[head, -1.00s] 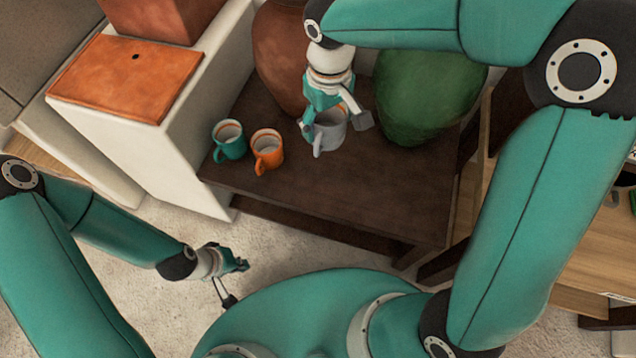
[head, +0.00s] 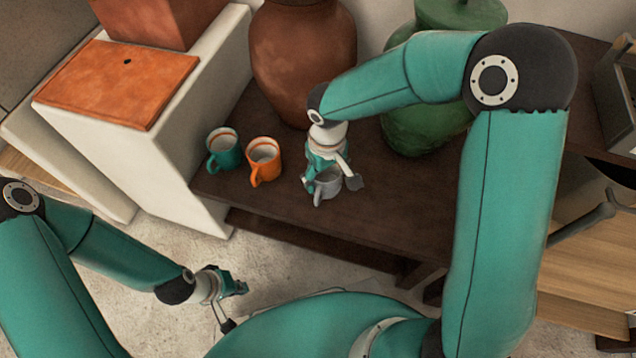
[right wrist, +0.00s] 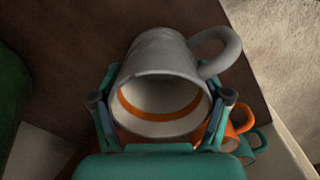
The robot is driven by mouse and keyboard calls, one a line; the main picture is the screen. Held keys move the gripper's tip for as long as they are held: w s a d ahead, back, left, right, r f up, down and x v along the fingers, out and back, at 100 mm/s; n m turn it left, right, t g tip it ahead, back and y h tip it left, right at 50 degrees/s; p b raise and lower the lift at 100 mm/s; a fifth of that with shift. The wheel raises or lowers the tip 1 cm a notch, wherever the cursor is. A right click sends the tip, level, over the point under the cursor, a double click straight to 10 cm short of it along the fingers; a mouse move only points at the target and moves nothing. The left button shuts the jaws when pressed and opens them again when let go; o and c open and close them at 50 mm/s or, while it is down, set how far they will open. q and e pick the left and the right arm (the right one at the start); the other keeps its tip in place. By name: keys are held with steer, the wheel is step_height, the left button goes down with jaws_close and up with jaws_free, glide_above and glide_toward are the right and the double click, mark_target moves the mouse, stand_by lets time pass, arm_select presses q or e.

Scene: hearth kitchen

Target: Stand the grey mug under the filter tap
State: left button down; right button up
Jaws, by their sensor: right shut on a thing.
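The grey mug (head: 327,187) is held by my right gripper (head: 332,178) over the dark table, near its front edge. I cannot tell whether its base touches the wood. In the right wrist view the mug (right wrist: 165,55) sits between the two fingers of the gripper (right wrist: 162,115), its mouth toward the camera, white inside with an orange band. My left gripper (head: 232,300) is open and empty, low in front of the table. A brown clay urn (head: 300,60) stands at the back of the table. I cannot make out a filter tap.
A teal mug (head: 224,152) and an orange mug (head: 263,160) stand on the table (head: 385,215) left of the grey mug. A green jar (head: 420,125) stands at the back right, behind my right arm. A white block with an orange top (head: 118,85) borders the table's left.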

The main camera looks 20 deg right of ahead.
steer(key=shift+f+b, duration=0.3)
steer(key=shift+f, duration=1.1)
steer(key=shift+f, duration=0.1)
steer(key=o, duration=1.2)
